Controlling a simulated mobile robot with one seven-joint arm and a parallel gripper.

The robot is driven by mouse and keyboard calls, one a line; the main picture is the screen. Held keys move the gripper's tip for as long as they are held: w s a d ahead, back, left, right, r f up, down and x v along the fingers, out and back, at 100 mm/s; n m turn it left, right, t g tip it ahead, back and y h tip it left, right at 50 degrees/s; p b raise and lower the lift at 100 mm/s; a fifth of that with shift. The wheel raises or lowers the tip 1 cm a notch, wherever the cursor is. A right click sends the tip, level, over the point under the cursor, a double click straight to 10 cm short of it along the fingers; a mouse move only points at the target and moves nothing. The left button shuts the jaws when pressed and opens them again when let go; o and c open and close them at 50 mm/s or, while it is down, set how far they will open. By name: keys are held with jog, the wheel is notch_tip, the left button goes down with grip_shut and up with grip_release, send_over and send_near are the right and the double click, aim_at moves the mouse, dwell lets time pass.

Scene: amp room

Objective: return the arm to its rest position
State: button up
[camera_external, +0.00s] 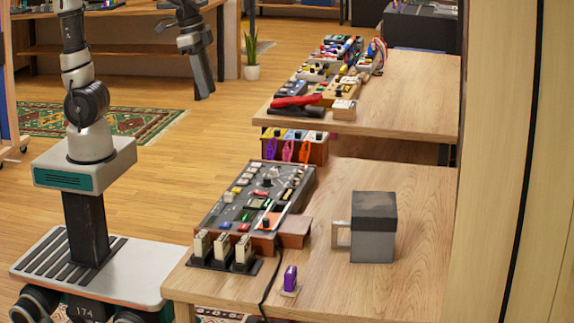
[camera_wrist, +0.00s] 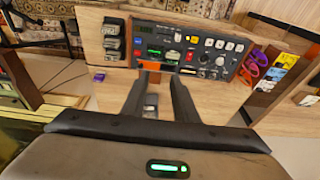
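My arm rises from its base at the left of the external view and reaches over to the right. My gripper (camera_external: 204,88) hangs in the air, fingers pointing down, above the open floor left of the tables. In the wrist view my gripper (camera_wrist: 159,78) has its two dark fingers apart, with nothing visible held between them. The fingers point towards the control panel (camera_wrist: 190,48) and the wooden table, without visible contact.
The near table (camera_external: 400,285) carries the control panel (camera_external: 262,200), a grey box with a dark lid (camera_external: 373,228) and a purple item (camera_external: 290,279). The far table (camera_external: 420,100) holds several devices. A potted plant (camera_external: 251,60) stands behind.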

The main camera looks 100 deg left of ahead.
jog(key=s+d+f+t, duration=0.2)
jog(key=s+d+t, duration=0.15)
jog(key=s, duration=0.65)
notch_tip(320, 180, up, 13)
jog(key=p, duration=1.2)
jog(key=shift+d+f+g, duration=0.2)
jog(key=shift+d+g, duration=0.15)
jog(key=shift+d, duration=0.05)
jog(key=shift+w+f, duration=0.1)
notch_tip(320, 180, down, 28)
jog(key=b, duration=2.8)
jog(key=shift+f, duration=0.15)
